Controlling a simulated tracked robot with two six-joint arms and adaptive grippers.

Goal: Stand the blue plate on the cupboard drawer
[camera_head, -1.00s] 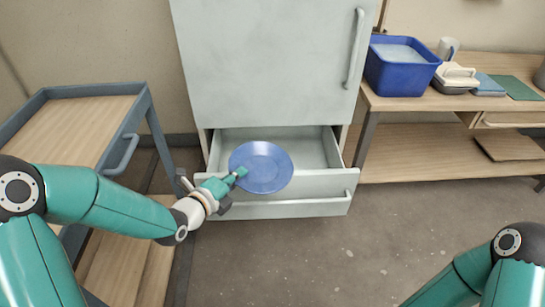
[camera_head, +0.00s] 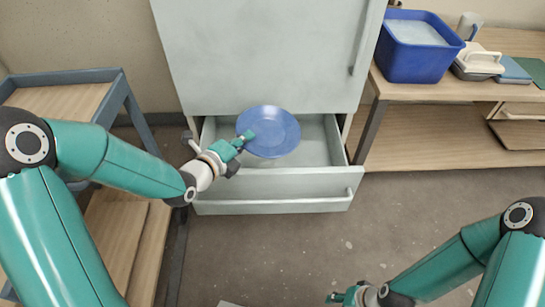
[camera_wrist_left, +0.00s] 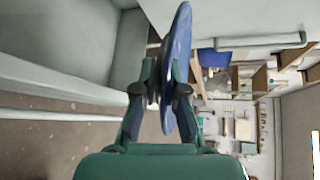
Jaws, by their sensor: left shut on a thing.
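The blue plate (camera_head: 270,132) is held by its left edge in my left gripper (camera_head: 236,144). In the head view it is over the open cupboard drawer (camera_head: 315,148); I cannot tell how high above it. In the left wrist view the blue plate (camera_wrist_left: 177,70) shows edge-on between the fingers of my left gripper (camera_wrist_left: 163,95), with the grey drawer (camera_wrist_left: 60,80) to the left. My right gripper (camera_head: 340,297) is low at the bottom edge of the head view, small and partly cut off, away from the plate.
The grey cupboard door (camera_head: 260,55) rises behind the drawer. A wood-topped cart (camera_head: 65,97) stands at left. A bench at right bears a blue tub (camera_head: 418,62) and a white-handled box (camera_head: 478,65).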

